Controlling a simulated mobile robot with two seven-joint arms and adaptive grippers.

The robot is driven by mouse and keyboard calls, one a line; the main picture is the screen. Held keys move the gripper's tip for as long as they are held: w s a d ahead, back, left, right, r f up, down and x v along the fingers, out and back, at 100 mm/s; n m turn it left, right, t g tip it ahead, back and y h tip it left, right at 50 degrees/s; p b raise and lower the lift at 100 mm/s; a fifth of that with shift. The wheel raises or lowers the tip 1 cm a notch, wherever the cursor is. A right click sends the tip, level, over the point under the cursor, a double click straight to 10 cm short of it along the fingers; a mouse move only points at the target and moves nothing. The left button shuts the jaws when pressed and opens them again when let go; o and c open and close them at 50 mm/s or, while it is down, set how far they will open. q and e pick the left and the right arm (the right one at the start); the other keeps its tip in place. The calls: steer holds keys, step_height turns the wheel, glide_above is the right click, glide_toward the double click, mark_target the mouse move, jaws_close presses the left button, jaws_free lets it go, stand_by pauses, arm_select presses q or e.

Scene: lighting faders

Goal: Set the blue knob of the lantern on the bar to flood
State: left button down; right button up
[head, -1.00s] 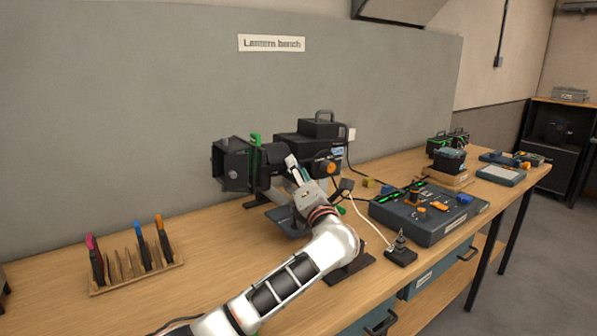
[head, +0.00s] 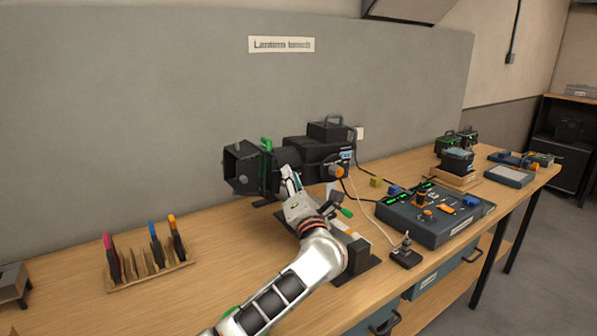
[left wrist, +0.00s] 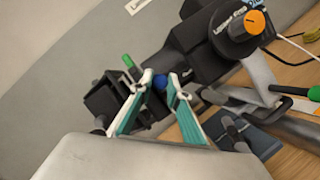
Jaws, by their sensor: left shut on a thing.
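The black lantern (head: 305,153) is mounted above the wooden bench, with its square front (head: 243,168) toward the left. In the left wrist view the blue knob (left wrist: 160,82) sits on the lantern's side, between my fingertips. My left gripper (left wrist: 160,80) is shut on the blue knob; in the head view the gripper (head: 288,178) reaches the lantern's near side, and the arm hides the knob there. An orange knob (left wrist: 254,21) with a printed label is at the lantern's rear. The label for flood cannot be read. My right gripper is not in view.
A green handle (head: 266,145) stands up near the lantern's front. A control desk (head: 440,225) with faders is to the right. A small black box (head: 406,257) stands before it. A wooden rack (head: 150,276) holds coloured items at left. The bench between rack and lantern is clear.

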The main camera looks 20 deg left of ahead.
arm_select(q)
steer(key=shift+f, duration=0.1)
steer(key=c, duration=2.1)
jaws_free()
steer(key=shift+o, duration=0.9)
steer(key=shift+s+a, duration=0.15)
steer(key=shift+s, duration=0.05)
steer(key=v, duration=1.2)
steer(key=shift+w, duration=0.1)
